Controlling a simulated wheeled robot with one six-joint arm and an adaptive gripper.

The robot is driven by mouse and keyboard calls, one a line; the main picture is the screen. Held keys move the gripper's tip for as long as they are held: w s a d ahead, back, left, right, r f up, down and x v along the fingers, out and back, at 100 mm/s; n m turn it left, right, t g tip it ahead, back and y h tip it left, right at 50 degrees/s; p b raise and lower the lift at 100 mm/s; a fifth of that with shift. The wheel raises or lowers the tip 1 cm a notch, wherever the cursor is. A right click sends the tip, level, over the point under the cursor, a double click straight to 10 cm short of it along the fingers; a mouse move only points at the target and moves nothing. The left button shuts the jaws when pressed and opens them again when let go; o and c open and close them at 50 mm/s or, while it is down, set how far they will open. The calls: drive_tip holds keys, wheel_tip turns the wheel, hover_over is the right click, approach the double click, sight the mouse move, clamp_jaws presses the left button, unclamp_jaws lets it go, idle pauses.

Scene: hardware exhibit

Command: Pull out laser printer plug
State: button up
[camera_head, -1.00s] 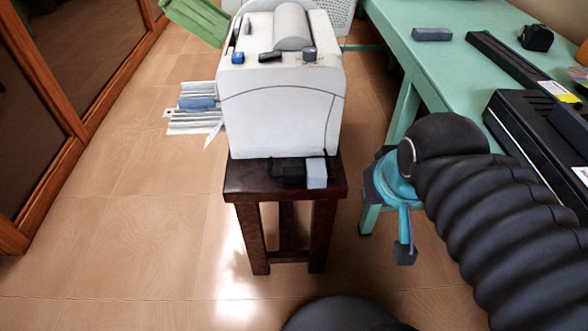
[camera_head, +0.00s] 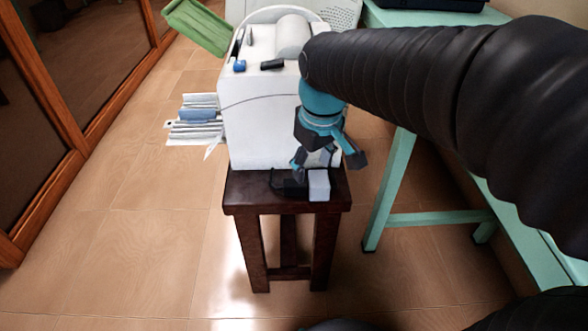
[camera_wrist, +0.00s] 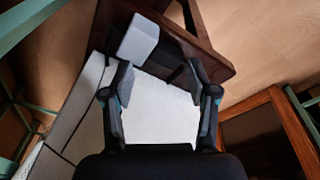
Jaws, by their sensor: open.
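The white laser printer (camera_head: 262,125) stands on a small dark wooden stool (camera_head: 240,208). On the stool's front edge lie a dark plug-like piece (camera_head: 290,188) with a cord and a light grey block (camera_head: 319,186), side by side. I cannot tell whether they are joined. My gripper (camera_head: 328,160) is open and empty, pointing down just above and behind the two pieces, in front of the printer. In the wrist view, the grey block (camera_wrist: 138,40) lies beyond the left finger. The dark piece (camera_wrist: 184,74) lies nearer the right finger, partly in shadow.
A green table (camera_head: 397,185) stands at the right, its legs close to the stool. Papers (camera_head: 196,128) stick out of the printer's left side. A green bin-like thing (camera_head: 195,25) is at the back left. The floor left of the stool is clear.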

sight(296, 182)
drive_tip(key=w+a+n, duration=0.1)
drive_tip(key=w+n, duration=0.1)
drive_tip(key=w+a+n+g, duration=0.1)
drive_tip(key=w+n, duration=0.1)
drive_tip(key=shift+a+r, duration=0.25)
drive_tip(key=shift+a, duration=0.1)
wheel_tip(296, 182, down, 10)
drive_tip(key=n+g+b, duration=0.1)
drive_tip(key=n+b, duration=0.1)
drive_tip(key=n, duration=0.5)
drive_tip(key=shift+w+a, duration=0.1)
clamp_jaws()
